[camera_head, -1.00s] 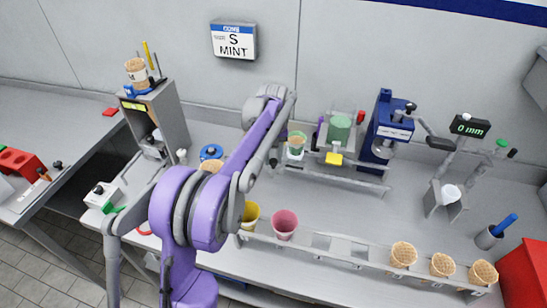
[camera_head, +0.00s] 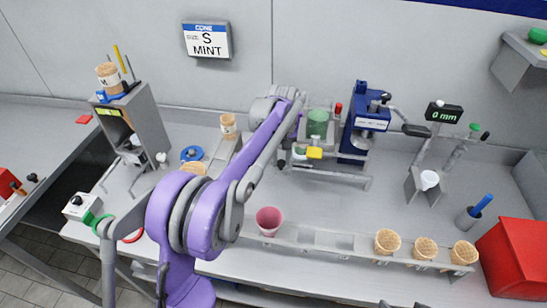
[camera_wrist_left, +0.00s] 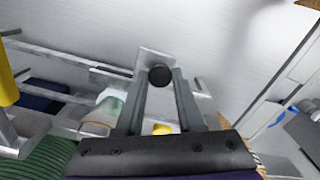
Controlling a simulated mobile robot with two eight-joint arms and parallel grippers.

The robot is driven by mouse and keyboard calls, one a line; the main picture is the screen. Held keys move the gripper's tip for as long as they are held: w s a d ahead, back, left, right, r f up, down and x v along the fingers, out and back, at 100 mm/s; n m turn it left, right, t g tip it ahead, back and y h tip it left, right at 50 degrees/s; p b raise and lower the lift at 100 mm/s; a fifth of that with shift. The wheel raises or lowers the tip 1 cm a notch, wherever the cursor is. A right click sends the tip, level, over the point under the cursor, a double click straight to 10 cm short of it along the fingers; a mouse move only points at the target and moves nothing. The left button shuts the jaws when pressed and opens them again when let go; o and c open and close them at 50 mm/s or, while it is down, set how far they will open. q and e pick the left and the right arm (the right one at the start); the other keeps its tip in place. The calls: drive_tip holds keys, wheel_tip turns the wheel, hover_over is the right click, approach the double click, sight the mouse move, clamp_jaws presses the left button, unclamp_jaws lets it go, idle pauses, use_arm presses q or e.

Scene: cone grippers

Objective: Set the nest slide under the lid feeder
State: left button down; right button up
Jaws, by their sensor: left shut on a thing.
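My left gripper (camera_head: 284,158) is at the left end of the grey rails (camera_head: 335,177) in the head view. In the left wrist view its fingers (camera_wrist_left: 160,78) are shut on a round black knob (camera_wrist_left: 160,74), apparently the nest slide's handle. The slide is mostly hidden by my arm. A pale cup (camera_head: 299,153) with green in it sits beside the gripper; it also shows in the left wrist view (camera_wrist_left: 101,117). The lid feeder, with its green cylinder (camera_head: 318,122), stands just behind and right of the cup. I cannot tell whether the cup is fully beneath it. My right gripper is out of view.
A yellow block (camera_head: 314,152) is close to the cup's right. A blue press (camera_head: 361,125) stands right of the feeder. A pink cup (camera_head: 269,221) and several cones (camera_head: 425,248) sit in the front rack. Open bench lies between rack and rails.

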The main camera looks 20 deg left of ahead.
use_arm(q)
drive_tip(key=c, duration=0.5)
unclamp_jaws()
drive_tip(key=shift+r, duration=0.15)
wheel_tip(320, 180, up, 10)
drive_tip(key=shift+r+p, duration=0.25)
drive_tip(key=shift+p, duration=0.1)
